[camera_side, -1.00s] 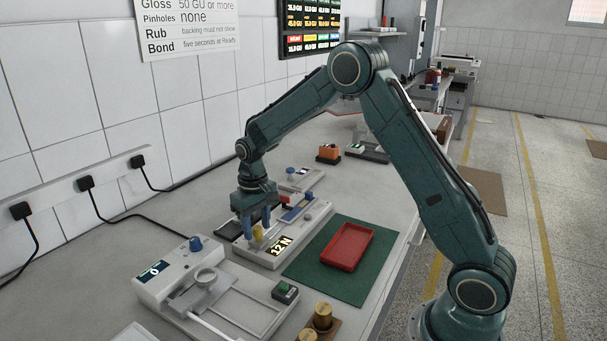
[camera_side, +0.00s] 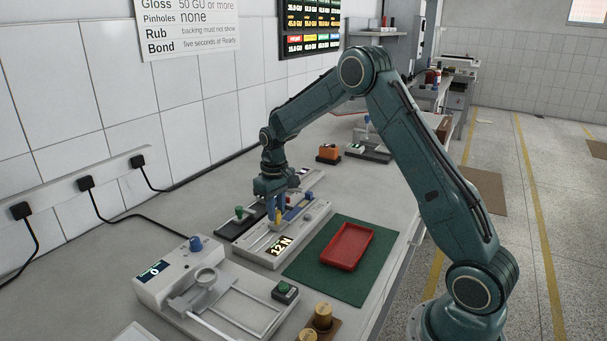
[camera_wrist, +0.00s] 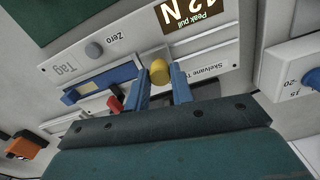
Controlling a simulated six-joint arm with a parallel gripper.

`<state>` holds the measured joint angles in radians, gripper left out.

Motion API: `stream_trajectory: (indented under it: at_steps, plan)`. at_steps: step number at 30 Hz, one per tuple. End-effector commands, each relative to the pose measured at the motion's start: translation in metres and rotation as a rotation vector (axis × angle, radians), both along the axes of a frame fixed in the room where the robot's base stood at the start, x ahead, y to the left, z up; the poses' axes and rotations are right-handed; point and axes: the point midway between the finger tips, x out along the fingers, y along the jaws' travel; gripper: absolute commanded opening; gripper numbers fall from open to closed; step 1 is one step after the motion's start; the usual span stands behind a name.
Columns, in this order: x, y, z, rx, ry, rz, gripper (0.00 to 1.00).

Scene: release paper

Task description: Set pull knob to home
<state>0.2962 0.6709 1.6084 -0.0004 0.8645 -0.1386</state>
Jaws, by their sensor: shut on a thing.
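The yellow pull knob (camera_side: 278,217) stands on the pale pull tester (camera_side: 262,246), whose display (camera_side: 282,246) reads 12 N. My gripper (camera_side: 276,209) reaches down onto it from above. In the wrist view the knob (camera_wrist: 158,71) sits between the blue fingertips of my gripper (camera_wrist: 161,79), which are shut on it. The wrist view also shows the words "Peak pull" on the display (camera_wrist: 184,12). The knob's base and the far part of its track are partly hidden by my gripper.
A red tray (camera_side: 347,246) rests on a green mat (camera_side: 330,287) at right.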

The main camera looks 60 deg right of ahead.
Motion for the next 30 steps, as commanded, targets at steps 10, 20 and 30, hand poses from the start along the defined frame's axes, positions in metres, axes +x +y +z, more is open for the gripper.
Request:
stream_trajectory:
  at_steps: [10,20,30]
  plan:
    - [0.0012,-0.0101,0.0016,-0.006,-0.008,-0.009,0.00]
    - [0.0007,-0.0080,0.0009,-0.004,-0.005,-0.004,0.45]
    - [0.0008,-0.0067,0.0093,-0.002,-0.005,-0.002,0.45]
